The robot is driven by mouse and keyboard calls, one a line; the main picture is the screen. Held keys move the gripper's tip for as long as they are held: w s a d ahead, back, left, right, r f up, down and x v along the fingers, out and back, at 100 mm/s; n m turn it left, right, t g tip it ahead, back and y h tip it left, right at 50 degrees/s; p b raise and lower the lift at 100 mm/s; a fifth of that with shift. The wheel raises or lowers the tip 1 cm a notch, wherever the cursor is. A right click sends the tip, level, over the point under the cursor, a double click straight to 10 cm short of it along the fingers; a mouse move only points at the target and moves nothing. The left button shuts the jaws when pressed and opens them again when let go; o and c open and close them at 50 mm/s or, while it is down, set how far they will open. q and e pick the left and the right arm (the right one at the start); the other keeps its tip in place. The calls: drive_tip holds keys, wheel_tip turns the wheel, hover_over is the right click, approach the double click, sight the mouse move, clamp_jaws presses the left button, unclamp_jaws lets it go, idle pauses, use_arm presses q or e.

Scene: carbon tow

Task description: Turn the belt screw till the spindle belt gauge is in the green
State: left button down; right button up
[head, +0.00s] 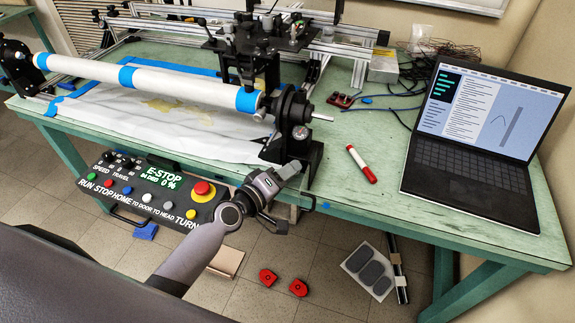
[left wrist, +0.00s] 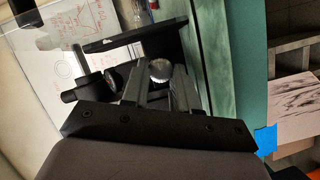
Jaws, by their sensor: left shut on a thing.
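The spindle head (head: 293,112) is a black block at the right end of the long white roll. A small round dial (head: 300,132), which looks like the belt gauge, is on its front; its needle and coloured bands are too small to read. My left gripper (head: 290,170) is at the lower front of the spindle head by the table edge. In the left wrist view its two grey fingers (left wrist: 159,88) are shut on a round silver knob, the belt screw (left wrist: 160,70). The head view hides the screw behind the gripper. My right gripper is not in view.
A control panel (head: 150,183) with a red stop button (head: 202,188) hangs below the table's front edge, left of my gripper. A red-and-white marker (head: 361,164) and an open laptop (head: 490,130) are on the table to the right. Red parts (head: 298,287) lie on the floor.

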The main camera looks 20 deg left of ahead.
use_arm(q)
drive_tip(key=shift+r+m+y+p, duration=0.25)
drive_tip(key=shift+m+y+p, duration=0.15)
drive_tip(key=shift+m+p, duration=0.15)
drive_tip(key=shift+d+f+m+g+y, duration=0.1)
drive_tip(key=shift+m+g+y, duration=0.3)
drive_tip(key=shift+m, duration=0.25)
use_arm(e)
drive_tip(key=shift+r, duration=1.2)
use_arm(q)
drive_tip(key=c, duration=1.1)
unclamp_jaws()
drive_tip(key=shift+c, duration=0.2)
drive_tip(key=v, duration=0.7)
